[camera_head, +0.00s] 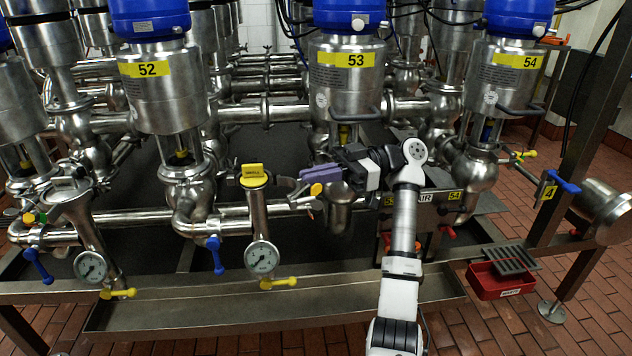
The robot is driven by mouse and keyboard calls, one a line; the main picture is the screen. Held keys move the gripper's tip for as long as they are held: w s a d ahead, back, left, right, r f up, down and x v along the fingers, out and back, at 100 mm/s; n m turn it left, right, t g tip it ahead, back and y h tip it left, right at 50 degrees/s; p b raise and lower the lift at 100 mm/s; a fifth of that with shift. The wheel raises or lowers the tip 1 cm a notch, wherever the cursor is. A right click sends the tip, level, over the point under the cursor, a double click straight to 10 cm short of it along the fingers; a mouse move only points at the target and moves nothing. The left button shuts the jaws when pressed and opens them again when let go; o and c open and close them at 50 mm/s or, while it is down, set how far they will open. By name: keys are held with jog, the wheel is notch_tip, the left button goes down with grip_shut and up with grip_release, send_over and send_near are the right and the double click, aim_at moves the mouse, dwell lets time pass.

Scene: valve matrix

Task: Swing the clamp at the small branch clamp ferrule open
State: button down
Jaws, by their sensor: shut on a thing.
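My gripper (310,175) reaches in from the right at the centre of the view. Its purple fingers point left and are shut on a small metal part of the clamp (296,188), most of which they hide. A small orange-yellow knob (316,188) shows just below the fingers. The small branch clamp ferrule (306,204) lies on the horizontal pipe just below. I cannot tell how far the clamp's halves stand apart.
A gauge (262,258) with a yellow-topped fitting (252,174) stands left of my gripper. Valves 52 (150,90) and 53 (345,80) rise behind. A drip tray (250,320) lies below. A red bin (500,283) sits at right.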

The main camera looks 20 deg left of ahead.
jog(key=shift+w+a+f+h, duration=0.1)
jog(key=shift+h, duration=0.2)
jog(key=c, duration=1.6)
grip_release()
